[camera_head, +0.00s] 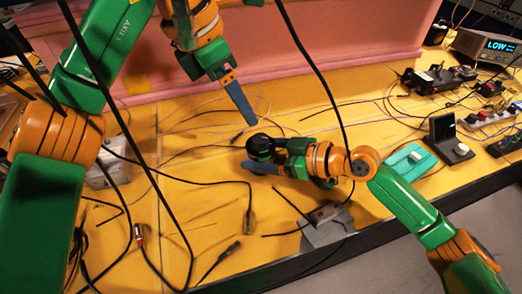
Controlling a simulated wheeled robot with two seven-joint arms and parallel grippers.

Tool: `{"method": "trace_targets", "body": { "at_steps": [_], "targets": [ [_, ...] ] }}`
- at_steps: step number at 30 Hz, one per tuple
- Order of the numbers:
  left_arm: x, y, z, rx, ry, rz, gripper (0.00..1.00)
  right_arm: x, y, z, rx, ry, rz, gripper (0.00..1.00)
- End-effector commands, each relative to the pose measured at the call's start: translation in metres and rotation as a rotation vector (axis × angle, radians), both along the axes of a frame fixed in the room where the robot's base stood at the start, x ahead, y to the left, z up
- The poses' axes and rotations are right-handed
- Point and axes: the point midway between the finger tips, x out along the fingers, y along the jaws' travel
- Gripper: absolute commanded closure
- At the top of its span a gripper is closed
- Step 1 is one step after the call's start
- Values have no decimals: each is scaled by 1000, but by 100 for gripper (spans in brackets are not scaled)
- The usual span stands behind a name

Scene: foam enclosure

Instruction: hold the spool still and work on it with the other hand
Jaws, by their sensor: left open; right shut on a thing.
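A dark, round spool (260,143) stands on the yellow table near its middle. My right gripper (256,165) comes in from the right and is shut on the spool; a blue-grey finger shows along its near side. The gripper covers the spool's right side and lower part. My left gripper (250,120) points down from above, open and empty, with its blue-grey fingertips just above and left of the spool, apart from it in the picture. Its fingers overlap, so the gap between them is hard to see.
Loose black cables with plugs (234,248) lie across the yellow table (200,215). A grey box (325,228) sits at the front edge. A teal pad (410,162), power strip (492,117) and display unit (488,46) are at right. A pink foam wall (300,45) closes the back.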

Motion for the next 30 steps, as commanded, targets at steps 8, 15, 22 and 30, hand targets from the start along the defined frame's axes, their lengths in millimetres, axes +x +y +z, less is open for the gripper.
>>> {"method": "trace_targets", "body": {
  "at_steps": [8,15,22,30],
  "targets": [
    [-7,-31,-63,-551,3,-248,29,0,0,0,0,0,0,100],
    [-19,1,-88,-1015,-255,-155,29,0,0,0,-1,0,0,100],
    [-38,49,-104,-1087,-515,44,29,0,0,-1,-1,1,1,100],
    [-47,63,-110,-1049,-606,122,29,0,0,0,-1,0,0,100]
  ]
}}
